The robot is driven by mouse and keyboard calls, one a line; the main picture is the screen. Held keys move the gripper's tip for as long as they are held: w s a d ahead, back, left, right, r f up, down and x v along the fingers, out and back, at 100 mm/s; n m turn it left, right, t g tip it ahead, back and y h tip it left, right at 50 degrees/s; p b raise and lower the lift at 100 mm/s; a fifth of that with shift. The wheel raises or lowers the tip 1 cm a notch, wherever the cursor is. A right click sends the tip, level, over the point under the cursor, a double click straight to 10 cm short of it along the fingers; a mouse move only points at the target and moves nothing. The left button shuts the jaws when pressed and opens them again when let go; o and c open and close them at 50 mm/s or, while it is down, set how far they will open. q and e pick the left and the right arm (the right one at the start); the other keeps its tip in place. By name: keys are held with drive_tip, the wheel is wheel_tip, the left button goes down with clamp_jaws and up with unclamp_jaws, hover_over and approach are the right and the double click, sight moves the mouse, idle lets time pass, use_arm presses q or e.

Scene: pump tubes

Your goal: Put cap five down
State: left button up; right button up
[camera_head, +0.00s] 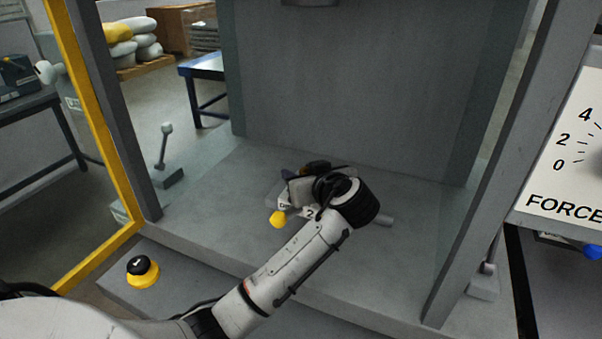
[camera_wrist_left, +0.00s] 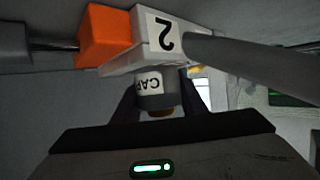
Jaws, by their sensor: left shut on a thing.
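My left gripper (camera_wrist_left: 165,92) is shut on a grey cylindrical cap (camera_wrist_left: 153,84). Its label reads "CAP", and any number is hidden. In the left wrist view, the cap meets or overlaps a white block marked "2" (camera_wrist_left: 165,32); I cannot tell whether they touch. An orange block (camera_wrist_left: 104,36) and a grey tube (camera_wrist_left: 250,52) adjoin the white block. In the head view, my left arm reaches over the grey platform and its wrist hides most of this assembly and the cap. The "2" label (camera_head: 310,212) shows beside the wrist. My right gripper is not in view.
The grey platform (camera_head: 230,210) is bare around the assembly, with a back panel (camera_head: 350,90) and side posts. A yellow knob (camera_head: 278,219) sits by the assembly. A black-and-yellow button (camera_head: 142,271) is at front left. A force dial (camera_head: 570,150) stands at right.

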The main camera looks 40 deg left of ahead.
use_arm(q)
drive_tip(key=shift+f, duration=0.15)
drive_tip(key=o, duration=1.2)
drive_tip(key=shift+d+r, duration=0.1)
drive_tip(key=shift+r, duration=0.2)
drive_tip(key=v, duration=1.2)
